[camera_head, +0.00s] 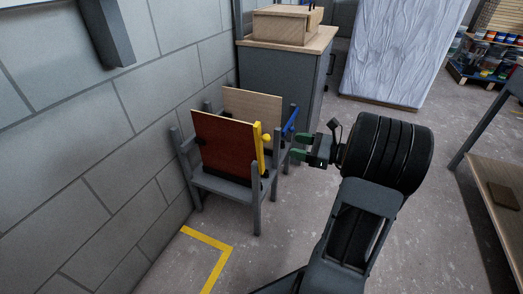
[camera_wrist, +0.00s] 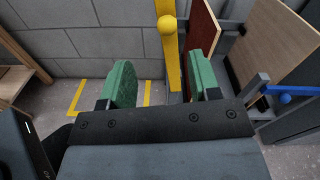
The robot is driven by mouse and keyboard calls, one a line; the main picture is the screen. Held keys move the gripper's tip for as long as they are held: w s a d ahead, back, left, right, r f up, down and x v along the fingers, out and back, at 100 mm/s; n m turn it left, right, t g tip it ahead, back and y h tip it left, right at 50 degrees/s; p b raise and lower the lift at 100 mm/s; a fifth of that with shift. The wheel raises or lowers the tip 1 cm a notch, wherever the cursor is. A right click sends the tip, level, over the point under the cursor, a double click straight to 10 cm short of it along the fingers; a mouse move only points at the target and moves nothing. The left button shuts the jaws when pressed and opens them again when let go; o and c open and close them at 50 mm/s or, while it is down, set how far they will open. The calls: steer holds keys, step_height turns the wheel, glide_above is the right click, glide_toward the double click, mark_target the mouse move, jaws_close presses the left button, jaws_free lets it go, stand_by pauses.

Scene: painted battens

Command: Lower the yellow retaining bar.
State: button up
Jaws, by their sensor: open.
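The yellow retaining bar (camera_head: 259,150) stands upright at the near right end of the grey rack, beside the red board (camera_head: 222,143). A round yellow knob (camera_head: 266,138) sticks out near its top. In the wrist view the yellow bar (camera_wrist: 173,62) and its knob (camera_wrist: 167,25) appear in line with the space between my fingers, beyond the tips. My gripper (camera_head: 301,146), with green finger pads, is open and empty to the right of the bar, apart from it.
The grey rack (camera_head: 226,185) also holds a light wood board (camera_head: 252,106) behind the red one. A blue bar (camera_head: 291,121) is at its far right end. A block wall (camera_head: 110,130) is close on the left; a grey cabinet (camera_head: 278,78) stands behind. Floor in front is clear.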

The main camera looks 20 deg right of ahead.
mark_target(265, 137)
steer(key=shift+m+t, duration=0.3)
steer(key=shift+t, duration=0.1)
steer(key=b+x, duration=0.1)
steer(key=x, duration=0.3)
steer(key=b+x, duration=0.1)
steer(key=x, duration=0.3)
steer(key=b+x, duration=0.2)
steer(key=x, duration=0.3)
steer(key=shift+w+d+f, duration=0.2)
steer(key=shift+w+f, duration=0.1)
steer(key=shift+f, duration=0.1)
steer(key=shift+c, duration=0.2)
jaws_close()
